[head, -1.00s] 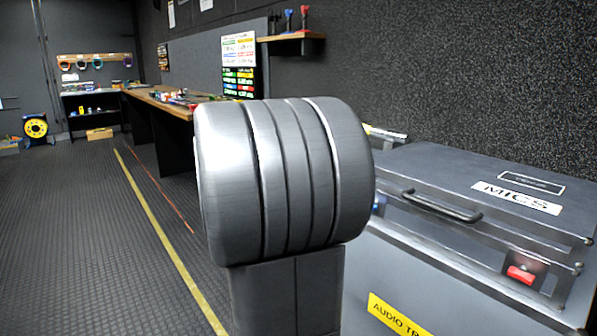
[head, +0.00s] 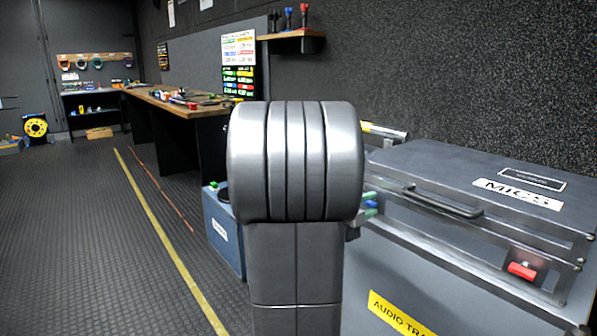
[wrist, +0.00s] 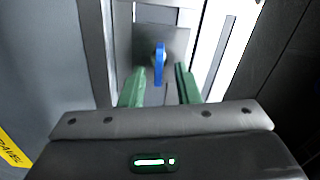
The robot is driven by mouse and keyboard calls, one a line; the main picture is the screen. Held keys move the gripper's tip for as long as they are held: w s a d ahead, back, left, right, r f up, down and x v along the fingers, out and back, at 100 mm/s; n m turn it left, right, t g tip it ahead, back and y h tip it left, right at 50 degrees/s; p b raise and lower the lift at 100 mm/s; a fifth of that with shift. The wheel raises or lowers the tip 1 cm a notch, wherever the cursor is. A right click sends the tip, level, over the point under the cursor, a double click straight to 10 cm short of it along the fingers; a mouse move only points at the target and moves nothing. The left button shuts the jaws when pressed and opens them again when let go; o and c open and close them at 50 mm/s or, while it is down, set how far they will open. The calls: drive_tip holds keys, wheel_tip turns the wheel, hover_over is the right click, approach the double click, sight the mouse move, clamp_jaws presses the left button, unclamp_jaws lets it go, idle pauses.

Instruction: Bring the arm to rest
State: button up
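My arm stands upright in the middle of the head view and hides most of my gripper. Only a bit of the gripper (head: 370,204), with green fingers, shows at the arm's right side, by the front of the grey case (head: 440,165). In the wrist view my gripper (wrist: 160,72) has its two green fingers apart. A blue latch (wrist: 160,56) on a grey plate shows in the gap between the fingertips. I cannot tell whether the fingers touch it.
The case has a handle (head: 442,202), a red latch (head: 522,270) and a "MICS" label. A blue box (head: 222,235) stands on the floor behind my arm. A long workbench (head: 180,100) and wall shelf (head: 290,36) lie beyond. The floor at left is clear.

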drive_tip(key=shift+w+a+r+n+p, duration=0.1)
drive_tip(key=shift+r+n+p, duration=0.1)
drive_tip(key=shift+n+p, duration=1.75)
drive_tip(key=shift+w+r+n+p, duration=0.1)
drive_tip(key=shift+r+n+p, duration=0.1)
drive_tip(key=shift+n+p, duration=1.7)
drive_tip(key=shift+n+b, duration=0.4)
drive_tip(key=shift+n, duration=0.05)
drive_tip(key=shift+a, duration=0.1)
